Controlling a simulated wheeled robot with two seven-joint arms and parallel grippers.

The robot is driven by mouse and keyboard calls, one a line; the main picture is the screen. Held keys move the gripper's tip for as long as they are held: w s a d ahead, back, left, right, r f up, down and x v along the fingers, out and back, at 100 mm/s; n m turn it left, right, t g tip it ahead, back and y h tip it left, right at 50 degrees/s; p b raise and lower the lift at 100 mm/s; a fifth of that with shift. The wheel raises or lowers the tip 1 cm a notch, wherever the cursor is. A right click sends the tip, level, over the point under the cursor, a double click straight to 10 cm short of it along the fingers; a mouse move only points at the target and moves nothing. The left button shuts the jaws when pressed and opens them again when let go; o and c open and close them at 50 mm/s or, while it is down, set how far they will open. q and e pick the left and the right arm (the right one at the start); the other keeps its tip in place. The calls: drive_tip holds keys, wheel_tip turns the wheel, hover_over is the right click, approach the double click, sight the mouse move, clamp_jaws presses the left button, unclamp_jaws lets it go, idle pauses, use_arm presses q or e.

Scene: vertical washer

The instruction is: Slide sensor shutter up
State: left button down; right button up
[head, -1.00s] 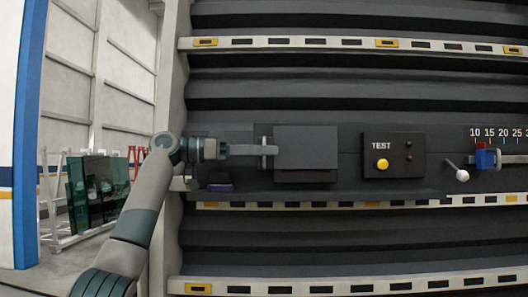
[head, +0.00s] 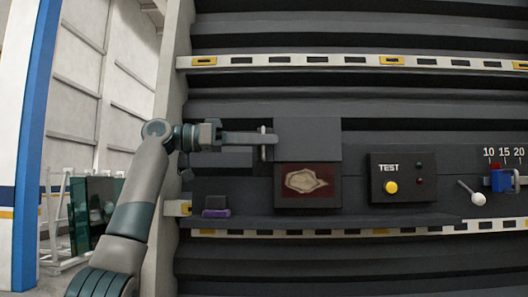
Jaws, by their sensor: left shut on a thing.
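The sensor shutter (head: 308,139) is a dark grey plate in the middle of the head view. It stands raised above a dark red sensor window (head: 288,197), which carries an irregular beige patch (head: 307,181). My left gripper (head: 266,143) reaches in from the left and is shut on the shutter's left edge or handle; the exact contact is small and partly hidden by the fingers. My right gripper is not in view.
Right of the window is a TEST box (head: 403,177) with a yellow button. Further right are a white-knobbed lever (head: 478,198) and a blue slider (head: 500,180) under a number scale. A purple-based dark block (head: 216,206) sits on the ledge below my left arm.

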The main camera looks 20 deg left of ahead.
use_arm(q)
wheel_tip(320, 180, up, 2)
idle(0.4)
drive_tip(key=c, duration=2.2)
unclamp_jaws()
drive_tip(key=shift+a+f, duration=0.1)
drive_tip(key=shift+a, duration=0.05)
drive_tip(key=b+v, duration=0.5)
drive_tip(key=v, duration=1.2)
drive_tip(key=shift+a, duration=0.1)
